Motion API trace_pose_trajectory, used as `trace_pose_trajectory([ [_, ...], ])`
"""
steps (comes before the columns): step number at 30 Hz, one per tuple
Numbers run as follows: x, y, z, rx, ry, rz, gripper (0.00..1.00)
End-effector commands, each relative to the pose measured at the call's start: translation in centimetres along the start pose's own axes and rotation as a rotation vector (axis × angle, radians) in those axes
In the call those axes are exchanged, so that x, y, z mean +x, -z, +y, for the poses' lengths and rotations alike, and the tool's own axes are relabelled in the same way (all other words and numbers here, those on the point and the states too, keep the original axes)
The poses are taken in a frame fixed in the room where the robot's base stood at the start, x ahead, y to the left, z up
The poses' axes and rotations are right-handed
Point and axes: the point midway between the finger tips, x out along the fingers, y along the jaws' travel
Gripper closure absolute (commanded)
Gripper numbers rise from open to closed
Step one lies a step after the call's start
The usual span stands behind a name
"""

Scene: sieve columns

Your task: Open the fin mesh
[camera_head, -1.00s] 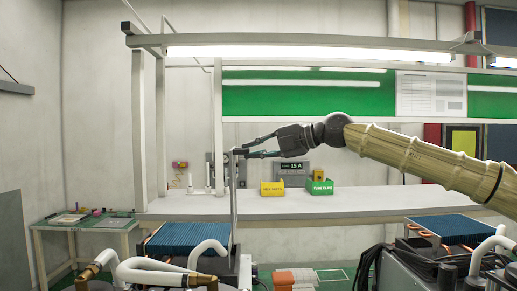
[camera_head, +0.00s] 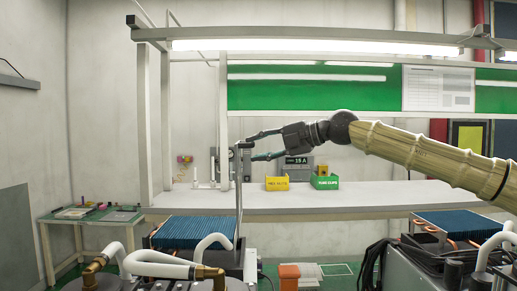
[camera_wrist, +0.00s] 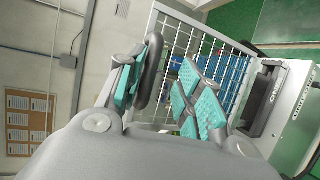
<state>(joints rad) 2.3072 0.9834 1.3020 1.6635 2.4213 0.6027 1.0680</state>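The fin mesh (camera_head: 239,195) shows nearly edge-on in the head view, standing upright at the right end of the blue fin block (camera_head: 193,232). In the wrist view, the mesh (camera_wrist: 185,42) is a pale wire grid in a frame, with blue showing behind it. My gripper (camera_head: 256,147) is at the top of the mesh, to its right. Its teal-padded fingers are apart, and they also show in the wrist view (camera_wrist: 165,88). A dark rounded piece (camera_wrist: 149,72) lies beside the left finger. I cannot tell whether the fingers touch the mesh.
White pipes with brass fittings (camera_head: 150,264) stand in front of the fin block. A second fin unit (camera_head: 458,223) is at the right. A yellow bin (camera_head: 277,184) and a green bin (camera_head: 325,183) stand on the long bench (camera_head: 390,197) behind. A small green table (camera_head: 90,216) is at the left.

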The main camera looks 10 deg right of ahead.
Motion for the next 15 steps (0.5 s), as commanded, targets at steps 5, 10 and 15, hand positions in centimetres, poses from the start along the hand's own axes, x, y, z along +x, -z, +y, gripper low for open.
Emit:
trace_pose_trajectory([
  [5, -0.7, 0.1, 0.2, -0.001, -0.001, -0.001, 0.65],
  [10, -3.4, -0.1, 0.2, -0.001, -0.004, -0.002, 0.65],
  [15, -6.6, -0.2, 0.0, 0.001, -0.004, -0.002, 0.65],
])
